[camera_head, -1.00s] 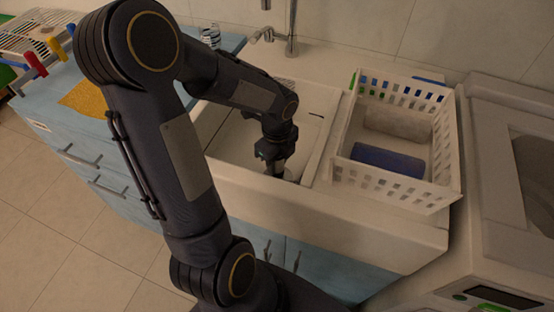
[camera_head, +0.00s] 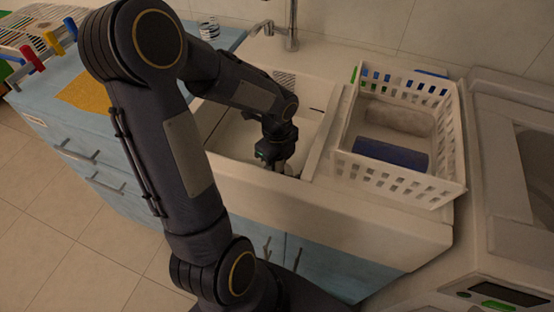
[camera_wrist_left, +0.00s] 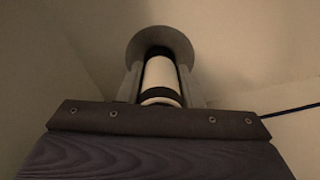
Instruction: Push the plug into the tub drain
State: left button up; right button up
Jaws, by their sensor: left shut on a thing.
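My left gripper (camera_head: 278,164) reaches down inside the white tub (camera_head: 228,138), near its front wall. In the left wrist view the fingers (camera_wrist_left: 160,88) are shut on the plug (camera_wrist_left: 160,75), a pale cylinder with dark bands. A round grey disc (camera_wrist_left: 158,41) shows at the cylinder's far end; I cannot tell whether it is the plug's flange or the drain's rim. In the head view the arm and gripper hide the plug and the drain. My right gripper is not in view.
A white basket (camera_head: 397,183) with a blue roll (camera_head: 390,154) stands on the counter right of the tub. A faucet (camera_head: 290,30) rises behind the tub. A dark cord (camera_wrist_left: 290,109) runs to the right. A yellow cloth (camera_head: 86,92) lies on the left counter.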

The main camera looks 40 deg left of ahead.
pick_arm(q)
jog(key=shift+f, duration=0.35)
jog(key=o, duration=1.1)
jog(key=shift+c, duration=0.2)
